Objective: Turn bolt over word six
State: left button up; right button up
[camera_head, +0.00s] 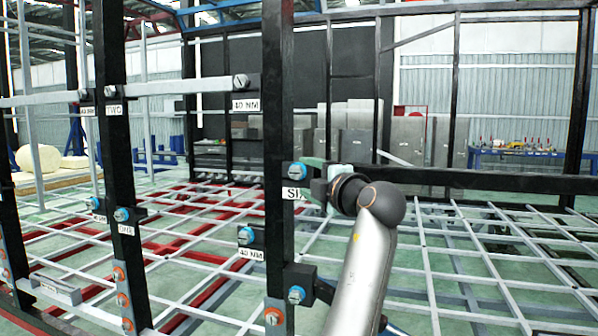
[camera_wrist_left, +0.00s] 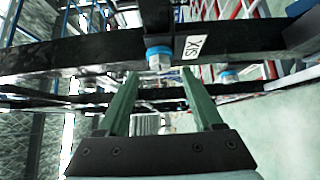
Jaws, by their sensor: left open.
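The bolt above the word SIX (camera_head: 297,170) has a silver head and blue collar and sits on a black upright post (camera_head: 276,130). Its white label, SIX (camera_head: 292,193), is just below it and partly covered by my gripper. My left gripper (camera_head: 312,177) is at the right of the bolt, open, with green fingers. In the left wrist view the bolt (camera_wrist_left: 158,56) lies just ahead of the gap between the fingertips (camera_wrist_left: 160,74), and the label (camera_wrist_left: 192,48) reads upside down. Contact cannot be told. My right gripper is not in view.
More bolts with blue collars sit nearby: one above a 40 NM label (camera_head: 246,236) and one on a lower bracket (camera_head: 296,294). An orange-collared bolt (camera_head: 273,316) is below. A second black post (camera_head: 113,160) stands left. A white and red grid floor frame (camera_head: 450,240) spreads behind.

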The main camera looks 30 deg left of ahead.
aim_at(297, 173)
pick_arm(q)
jog(key=shift+p+x, duration=0.3)
jog(key=shift+x, duration=2.05)
grip_shut()
